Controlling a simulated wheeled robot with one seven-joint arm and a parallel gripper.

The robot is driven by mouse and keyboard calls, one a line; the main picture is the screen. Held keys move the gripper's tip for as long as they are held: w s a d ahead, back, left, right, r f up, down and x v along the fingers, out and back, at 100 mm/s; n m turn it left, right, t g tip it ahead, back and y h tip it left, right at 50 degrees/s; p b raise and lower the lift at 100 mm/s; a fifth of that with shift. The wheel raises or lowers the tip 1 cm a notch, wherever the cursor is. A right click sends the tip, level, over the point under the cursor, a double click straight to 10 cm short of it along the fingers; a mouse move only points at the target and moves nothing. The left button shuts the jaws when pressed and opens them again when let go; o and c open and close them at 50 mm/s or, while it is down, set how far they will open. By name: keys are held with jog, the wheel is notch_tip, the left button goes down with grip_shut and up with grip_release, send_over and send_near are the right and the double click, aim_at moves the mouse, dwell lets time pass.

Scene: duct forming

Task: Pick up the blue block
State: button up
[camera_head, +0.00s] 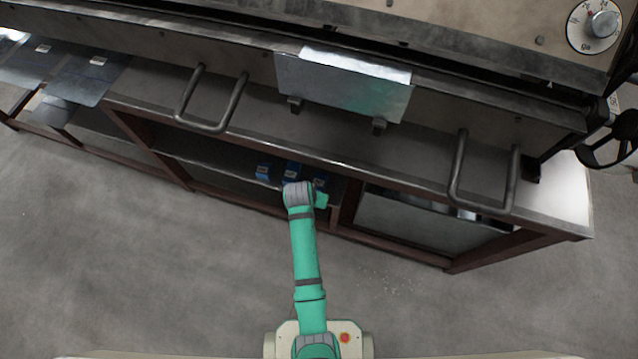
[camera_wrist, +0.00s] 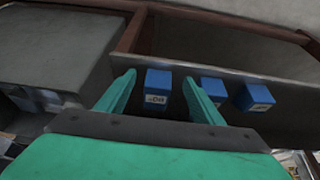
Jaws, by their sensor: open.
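Three blue blocks stand in a row on a low shelf under the bench. In the wrist view one blue block (camera_wrist: 158,86), with a pale label on its front, shows between my fingertips. A second blue block (camera_wrist: 213,89) is just right of my right finger, and a third blue block (camera_wrist: 254,97) is farther right. My gripper (camera_wrist: 160,88) is open, with its two green fingers apart and nothing held. In the head view the blocks (camera_head: 263,172) (camera_head: 291,172) show at the shelf, and my arm's end partly hides the rightmost one (camera_head: 320,181).
The shelf (camera_head: 215,163) sits below the bench top (camera_head: 270,130), whose frame posts (camera_head: 150,150) stand either side. A grey metal box (camera_wrist: 55,55) is left in the wrist view. Bar handles (camera_head: 212,100) (camera_head: 484,172) overhang the bench. The floor in front (camera_head: 130,250) is clear.

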aim_at(318, 183)
jog(key=shift+w+d, duration=0.2)
jog(key=shift+w, duration=0.55)
jog(key=w, duration=0.1)
jog(key=w+d, duration=0.1)
jog(key=w, duration=0.1)
jog(key=shift+w+d, duration=0.25)
jog(key=shift+x, duration=1.05)
jog(key=shift+a+f, duration=0.1)
jog(key=shift+f, duration=0.35)
jog(key=shift+w, duration=0.1)
jog(key=c, duration=1.4)
